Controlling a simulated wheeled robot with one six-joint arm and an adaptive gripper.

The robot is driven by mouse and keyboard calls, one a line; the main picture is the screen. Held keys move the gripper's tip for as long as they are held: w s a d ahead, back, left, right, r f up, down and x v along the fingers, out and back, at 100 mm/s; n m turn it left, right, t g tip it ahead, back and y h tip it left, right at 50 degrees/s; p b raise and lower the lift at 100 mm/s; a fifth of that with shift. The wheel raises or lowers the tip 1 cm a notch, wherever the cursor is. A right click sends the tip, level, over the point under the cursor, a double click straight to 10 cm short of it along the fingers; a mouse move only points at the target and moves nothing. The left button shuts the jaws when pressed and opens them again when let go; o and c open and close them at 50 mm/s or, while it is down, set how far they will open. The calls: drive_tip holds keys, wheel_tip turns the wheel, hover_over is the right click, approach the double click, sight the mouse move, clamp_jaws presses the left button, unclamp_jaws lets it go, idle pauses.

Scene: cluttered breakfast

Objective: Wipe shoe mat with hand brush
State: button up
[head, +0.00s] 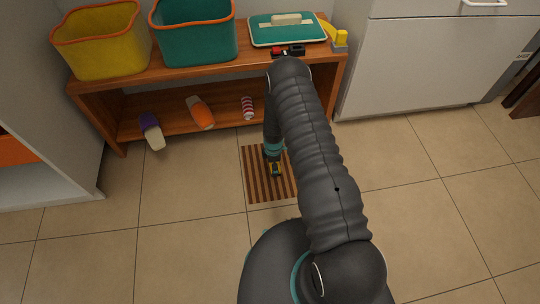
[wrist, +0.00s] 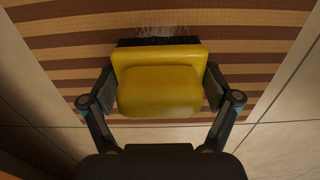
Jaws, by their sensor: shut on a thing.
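The shoe mat (head: 254,187) lies on the tiled floor in front of the low wooden shelf, with brown and tan stripes. It fills much of the wrist view (wrist: 60,45). The hand brush (wrist: 160,85) has a yellow body and dark bristles along its far edge. My gripper (head: 274,165) points down over the mat and is shut on the yellow body, a finger on each side. The bristles appear to be at the mat's surface, but contact is not clear. Pale streaks show on the mat just beyond the bristles. My arm hides the mat's right part in the head view.
The wooden shelf (head: 180,80) carries a yellow bin (head: 103,40), a teal bin (head: 195,32) and a teal tray-like box (head: 275,38). Bottles (head: 200,112) and a striped can (head: 248,107) lie on its lower level. A white cabinet (head: 440,65) stands right. Floor left of the mat is clear.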

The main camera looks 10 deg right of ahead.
drive_tip(key=shift+a+f, duration=0.1)
drive_tip(key=shift+a, duration=0.35)
wheel_tip(320, 180, up, 3)
drive_tip(key=shift+a+f+p, duration=0.15)
drive_tip(key=shift+p, duration=0.2)
drive_tip(key=shift+r+p, duration=1.2)
drive_tip(key=shift+r, duration=1.7)
drive_tip(key=shift+r, duration=0.1)
